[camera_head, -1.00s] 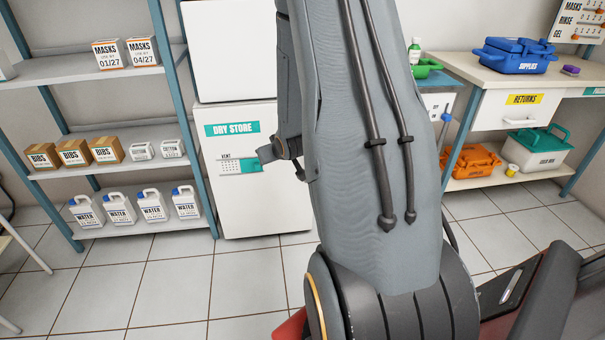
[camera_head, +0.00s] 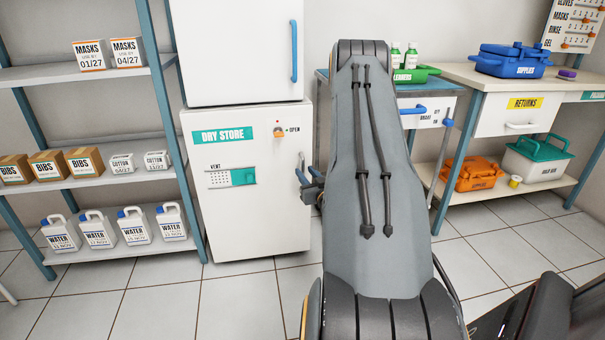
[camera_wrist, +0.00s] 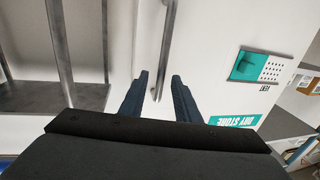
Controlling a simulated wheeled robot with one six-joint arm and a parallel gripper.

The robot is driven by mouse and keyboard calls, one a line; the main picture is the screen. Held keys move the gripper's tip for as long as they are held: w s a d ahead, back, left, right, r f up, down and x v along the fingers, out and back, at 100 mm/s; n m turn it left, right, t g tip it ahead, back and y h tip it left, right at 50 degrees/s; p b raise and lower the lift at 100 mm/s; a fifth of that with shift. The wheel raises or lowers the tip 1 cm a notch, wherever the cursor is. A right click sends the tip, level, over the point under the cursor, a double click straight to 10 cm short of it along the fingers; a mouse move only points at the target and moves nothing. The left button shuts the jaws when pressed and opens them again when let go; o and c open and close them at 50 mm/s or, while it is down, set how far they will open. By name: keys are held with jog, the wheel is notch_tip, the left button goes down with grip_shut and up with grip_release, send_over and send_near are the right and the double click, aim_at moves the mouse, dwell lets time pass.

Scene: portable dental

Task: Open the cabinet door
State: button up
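The white DRY STORE cabinet door (camera_head: 245,215) stands shut, with a vent panel (camera_head: 231,178) and an orange knob (camera_head: 279,132) marked OPEN. Its grey upright handle (camera_head: 302,146) is near the right edge of the door, partly hidden by my gripper and arm. My gripper (camera_head: 309,184) is at the handle's lower part in the head view. In the wrist view the handle (camera_wrist: 168,35) runs down between the two dark, spread fingers of my gripper (camera_wrist: 160,76). The fingers look apart from the bar. The DRY STORE label (camera_wrist: 234,120) appears upside down there.
Above is another white cabinet door with a blue handle (camera_head: 294,51). A shelf rack (camera_head: 172,130) with boxes and water jugs stands close on the left. A blue-framed cart (camera_head: 418,91) and a RETURNS bench (camera_head: 487,78) stand right. Tiled floor in front is clear.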

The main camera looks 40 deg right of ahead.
jog(key=shift+x, duration=1.5)
jog(key=shift+c, duration=0.4)
grip_shut()
